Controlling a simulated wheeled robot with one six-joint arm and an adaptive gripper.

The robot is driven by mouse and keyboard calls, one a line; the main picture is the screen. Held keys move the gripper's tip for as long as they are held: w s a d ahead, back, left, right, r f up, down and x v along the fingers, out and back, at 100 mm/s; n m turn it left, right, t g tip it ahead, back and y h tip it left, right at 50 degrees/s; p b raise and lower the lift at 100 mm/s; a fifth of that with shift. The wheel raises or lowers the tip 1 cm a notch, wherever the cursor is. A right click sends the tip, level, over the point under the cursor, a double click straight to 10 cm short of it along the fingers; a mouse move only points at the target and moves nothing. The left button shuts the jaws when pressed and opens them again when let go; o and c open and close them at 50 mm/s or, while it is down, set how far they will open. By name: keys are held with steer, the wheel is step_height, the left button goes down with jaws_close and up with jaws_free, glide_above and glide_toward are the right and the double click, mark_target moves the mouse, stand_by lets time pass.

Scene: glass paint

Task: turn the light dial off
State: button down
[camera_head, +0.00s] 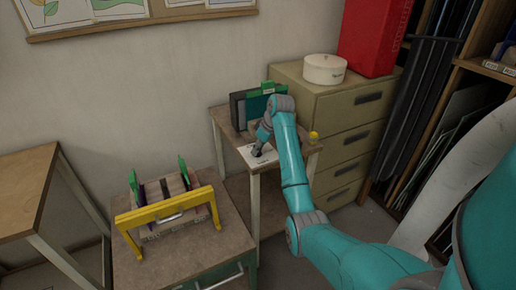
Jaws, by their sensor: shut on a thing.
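My arm reaches down to a small side table (258,176) in front of the drawer cabinet. My gripper (257,152) points down at a flat white panel (268,158) on the tabletop, which has dark marks on it. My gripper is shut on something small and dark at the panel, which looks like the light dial. The gripper covers most of it, so its shape and setting cannot be made out. I cannot tell whether any light is on.
Dark and green upright folders (240,108) stand behind the panel. A small yellow object (313,136) is at the table's right edge. A beige drawer cabinet (330,108) bears a round white box (324,69) and a red box (374,35). A yellow-framed rack (163,208) stands front left.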

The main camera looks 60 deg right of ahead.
steer(key=shift+d+n+y, duration=0.1)
steer(key=shift+n+y, duration=0.4)
steer(key=shift+n, duration=0.7)
steer(key=c, duration=0.8)
jaws_free()
